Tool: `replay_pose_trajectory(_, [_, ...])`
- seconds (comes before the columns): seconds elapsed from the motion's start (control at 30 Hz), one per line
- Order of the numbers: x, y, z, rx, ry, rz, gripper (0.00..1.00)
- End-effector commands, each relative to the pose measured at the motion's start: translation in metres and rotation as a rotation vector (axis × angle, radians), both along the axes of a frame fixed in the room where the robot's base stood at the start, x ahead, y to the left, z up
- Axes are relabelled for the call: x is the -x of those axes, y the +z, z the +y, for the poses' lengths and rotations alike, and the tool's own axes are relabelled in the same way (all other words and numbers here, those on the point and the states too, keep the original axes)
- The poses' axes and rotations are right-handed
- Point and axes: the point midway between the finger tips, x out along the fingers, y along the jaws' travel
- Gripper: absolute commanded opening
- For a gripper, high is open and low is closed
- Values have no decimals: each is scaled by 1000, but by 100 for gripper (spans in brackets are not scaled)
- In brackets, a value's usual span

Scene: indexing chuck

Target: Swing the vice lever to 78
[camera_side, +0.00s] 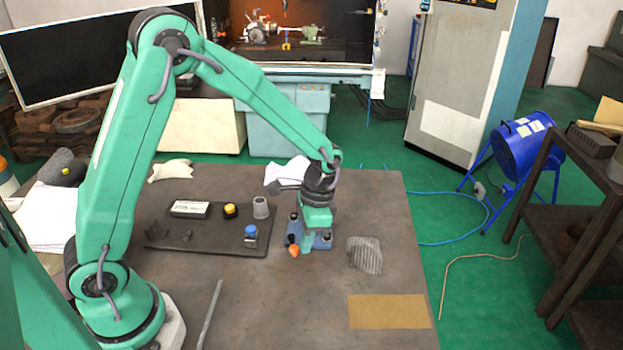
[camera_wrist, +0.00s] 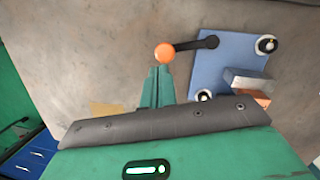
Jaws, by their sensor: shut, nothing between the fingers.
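The vice has a blue base plate (camera_wrist: 222,60), also seen in the side view (camera_side: 323,243) partly behind my gripper. Its black lever (camera_wrist: 190,45) runs left from a pivot on the plate and ends in an orange ball knob (camera_wrist: 165,52). The knob shows in the side view (camera_side: 294,252) at the front left of the vice. A grey metal jaw block (camera_wrist: 245,82) with a copper-coloured piece sits on the plate. My gripper (camera_wrist: 160,70) is shut and empty, its tips just below the knob in the wrist view; contact cannot be told. No scale numbers are readable.
A dark board (camera_side: 200,241) left of the vice carries a display box (camera_side: 190,209), a yellow button (camera_side: 230,210), a grey cup (camera_side: 261,207) and a blue-topped part (camera_side: 251,235). A ribbed grey object (camera_side: 366,255) lies right of the vice. The front table is mostly clear.

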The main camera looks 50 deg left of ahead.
Motion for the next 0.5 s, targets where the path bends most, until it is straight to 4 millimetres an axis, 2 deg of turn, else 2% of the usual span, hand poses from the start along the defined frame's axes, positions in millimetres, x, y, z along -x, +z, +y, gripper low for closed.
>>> replay_pose_trajectory(0.5, [-6, 0, 7, 4, 2, 1, 0])
